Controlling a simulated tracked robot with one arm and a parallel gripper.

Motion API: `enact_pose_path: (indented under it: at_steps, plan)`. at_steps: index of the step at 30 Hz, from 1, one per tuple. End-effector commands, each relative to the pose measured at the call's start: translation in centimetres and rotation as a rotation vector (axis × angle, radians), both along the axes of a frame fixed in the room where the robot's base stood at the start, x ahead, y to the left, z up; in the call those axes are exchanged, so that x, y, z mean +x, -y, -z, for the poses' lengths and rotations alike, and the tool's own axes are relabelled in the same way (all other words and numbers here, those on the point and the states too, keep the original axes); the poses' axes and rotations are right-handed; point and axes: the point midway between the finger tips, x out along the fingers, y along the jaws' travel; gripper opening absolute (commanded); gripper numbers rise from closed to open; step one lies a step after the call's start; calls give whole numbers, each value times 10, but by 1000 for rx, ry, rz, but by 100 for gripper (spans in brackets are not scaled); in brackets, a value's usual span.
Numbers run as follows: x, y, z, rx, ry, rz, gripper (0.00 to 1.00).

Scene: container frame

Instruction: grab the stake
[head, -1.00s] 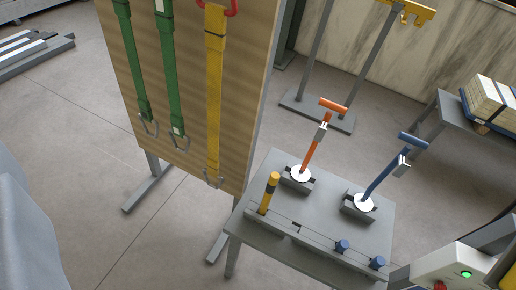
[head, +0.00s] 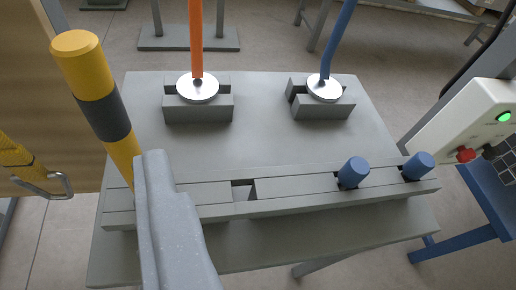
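A yellow stake (head: 76,60) with a black band stands upright, leaning a little, at the left end of the slotted rail on the grey table. Two short blue stakes (head: 353,172) stand in the right part of the same rail. My gripper (head: 153,165) shows as a grey, narrow shape rising from the bottom, just right of the yellow stake's lower part. It overlaps the stake's foot in the picture; whether they touch I cannot tell. Only one finger shape is clear, so its opening is hidden. The stake's foot is partly hidden.
An orange pole (head: 195,40) and a blue pole (head: 337,40) stand on round white discs in grey blocks on the grey table (head: 265,140). A wooden board with a yellow strap (head: 15,155) is at left. A white control box (head: 470,125) is at right.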

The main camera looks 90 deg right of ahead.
Motion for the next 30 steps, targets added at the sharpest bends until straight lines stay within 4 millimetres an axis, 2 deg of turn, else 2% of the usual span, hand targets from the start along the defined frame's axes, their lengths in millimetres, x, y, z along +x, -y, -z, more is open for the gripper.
enact_pose_path:
  at_steps: [3, 7, 21, 30]
  plan:
    - [-5, 4, 4, -7, -9, 15, 47]
    - [-2, 7, 6, -6, -8, 14, 47]
    - [35, 59, 32, -4, -8, 14, 47]
    - [44, 70, 37, -4, -6, 13, 47]
